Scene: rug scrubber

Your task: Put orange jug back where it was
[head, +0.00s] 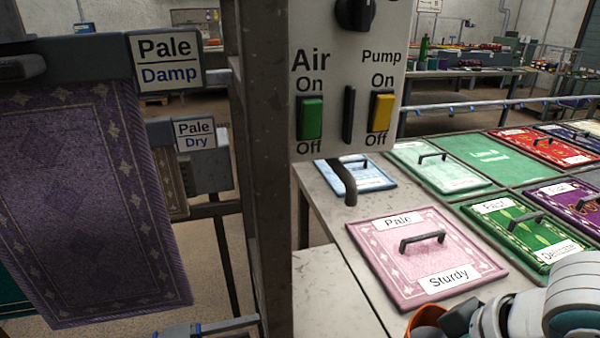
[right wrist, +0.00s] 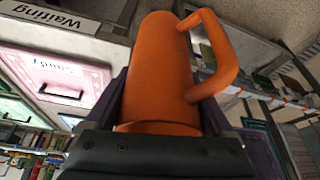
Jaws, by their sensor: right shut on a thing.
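The orange jug (right wrist: 163,70) fills the middle of the right wrist view, with its curved handle on the right side. My right gripper (right wrist: 164,105) is shut on it, with one dark finger on each side of its body. In the head view only a small orange part of the jug (head: 428,316) shows at the bottom edge. My right gripper (head: 458,318) is beside it there, in front of the pink "Pale Sturdy" panel. My left gripper is not in view.
A grey post with a control box (head: 348,90) stands in the middle, with green and yellow switches. A purple rug (head: 85,200) hangs at left. The pink panel (head: 425,250) and several other handled panels cover the table at right. A bare grey table part (head: 325,285) lies left of the pink panel.

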